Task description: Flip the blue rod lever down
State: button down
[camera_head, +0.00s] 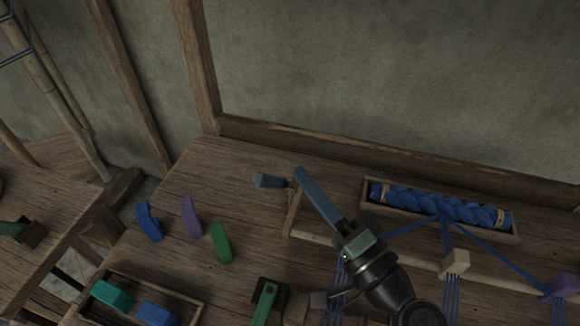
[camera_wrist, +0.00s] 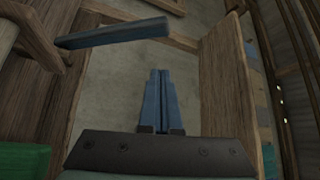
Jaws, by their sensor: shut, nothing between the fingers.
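The blue rod lever (camera_wrist: 112,33) shows in the wrist view as a straight blue bar. It runs sideways from a wooden post at the left, beyond and to the left of my fingertips. In the head view a short blue-grey piece (camera_head: 268,180), apparently the same lever, sticks out to the left of a small wooden mount. My gripper (camera_head: 300,172) has its long blue-grey fingers together and empty, just right of that piece. The fingers also show together in the wrist view (camera_wrist: 160,72), with a visible gap to the rod.
A green lever (camera_head: 264,302) stands near the front. Blue (camera_head: 149,222), purple (camera_head: 191,217) and green (camera_head: 221,243) blocks lie left on the wooden top. A tray (camera_head: 190,299) holds more blocks. A blue braid (camera_head: 440,205) lies in a box at the right.

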jog(key=v, duration=0.4)
jog(key=shift+w+d+f, duration=0.1)
jog(key=shift+w+f, duration=0.1)
jog(key=shift+f, duration=0.1)
